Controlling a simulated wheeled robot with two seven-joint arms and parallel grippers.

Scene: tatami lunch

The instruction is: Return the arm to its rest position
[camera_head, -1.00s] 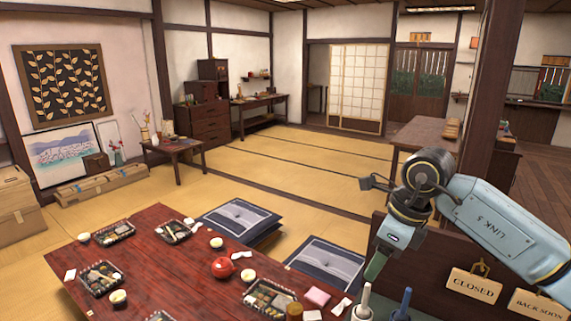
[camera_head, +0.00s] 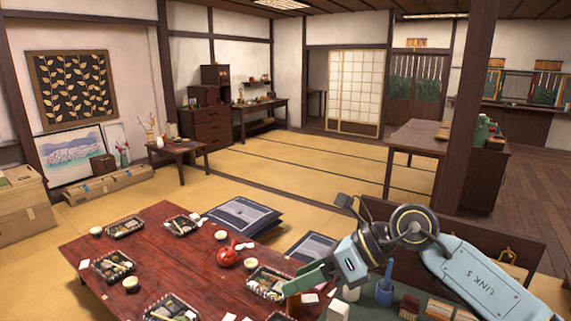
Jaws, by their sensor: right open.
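My right arm (camera_head: 480,282) reaches in from the lower right, with its link low in the picture. My right gripper (camera_head: 304,281) is open, with its green fingers pointing left over the near right part of the red-brown table (camera_head: 205,275). No object shows between the fingers. The gripper overlaps the lunch box (camera_head: 268,284) in the picture; I cannot tell the gap between them. My left arm and left gripper are out of view.
A red teapot (camera_head: 228,257) and several lunch boxes stand on the table. The tatami floor (camera_head: 310,160) beyond is open.

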